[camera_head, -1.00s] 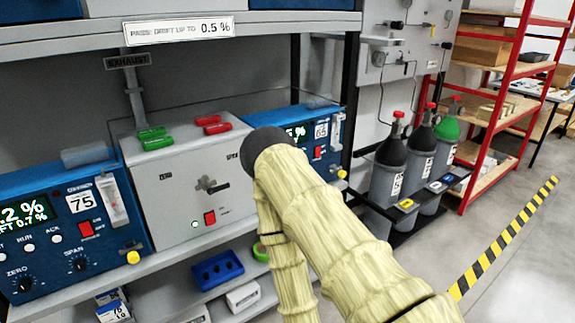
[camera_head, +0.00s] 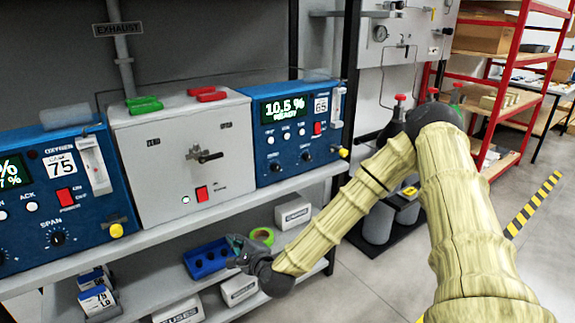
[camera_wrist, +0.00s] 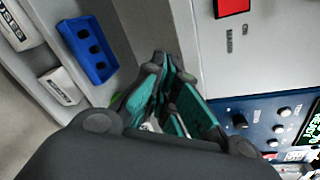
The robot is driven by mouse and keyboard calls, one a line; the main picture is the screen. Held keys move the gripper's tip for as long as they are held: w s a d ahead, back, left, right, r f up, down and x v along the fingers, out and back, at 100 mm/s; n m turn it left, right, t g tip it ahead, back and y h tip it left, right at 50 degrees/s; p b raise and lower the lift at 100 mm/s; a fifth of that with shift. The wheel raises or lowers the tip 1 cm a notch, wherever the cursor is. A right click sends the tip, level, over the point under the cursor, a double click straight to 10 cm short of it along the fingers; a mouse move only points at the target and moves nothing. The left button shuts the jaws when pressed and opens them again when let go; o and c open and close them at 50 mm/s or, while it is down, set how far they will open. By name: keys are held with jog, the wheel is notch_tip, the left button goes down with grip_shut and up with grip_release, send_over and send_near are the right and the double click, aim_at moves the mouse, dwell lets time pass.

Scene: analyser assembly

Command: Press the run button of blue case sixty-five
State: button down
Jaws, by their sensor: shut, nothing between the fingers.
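Blue case sixty-five (camera_head: 264,150) stands on the shelf at the right end of the row, its display lit with "10.5 %". It has a row of white buttons; the middle one (camera_head: 286,137) has a label too small to read. Part of the case also shows, turned sideways, at the right of the wrist view (camera_wrist: 258,112). My gripper (camera_head: 236,243) is shut and empty, below and left of the case, in front of the shelf edge. In the wrist view its teal-padded fingers (camera_wrist: 172,75) are together, apart from the case.
A grey box (camera_head: 160,165) with a red switch stands left of the case, then blue case seventy-five (camera_head: 75,215). A blue tray (camera_head: 207,258), green tape roll (camera_head: 262,236) and white boxes lie on the lower shelf. Gas bottles (camera_head: 377,220) stand at right.

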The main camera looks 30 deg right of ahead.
jog(key=w+d+r+m+t+h+b, duration=0.2)
jog(key=w+d+r+m, duration=0.2)
jog(key=d+r+m, duration=0.15)
jog(key=m+t+h+b, duration=0.2)
jog(key=m+h+b, duration=0.3)
jog(key=m+h, duration=0.9)
send_near(287, 136)
jog(key=s+d+r+m+y, duration=0.2)
jog(key=s+d+r, duration=0.4)
jog(key=s, duration=0.1)
jog(key=shift+w+a, duration=0.1)
jog(key=shift+a, duration=0.1)
jog(key=shift+w, duration=0.1)
jog(key=shift+w+a+b, duration=0.2)
jog(key=shift+w+b, duration=0.1)
jog(key=shift+w, duration=1.85)
jog(key=shift+w+a+b, duration=0.15)
jog(key=shift+w+b, duration=0.15)
jog(key=shift+w, duration=1.85)
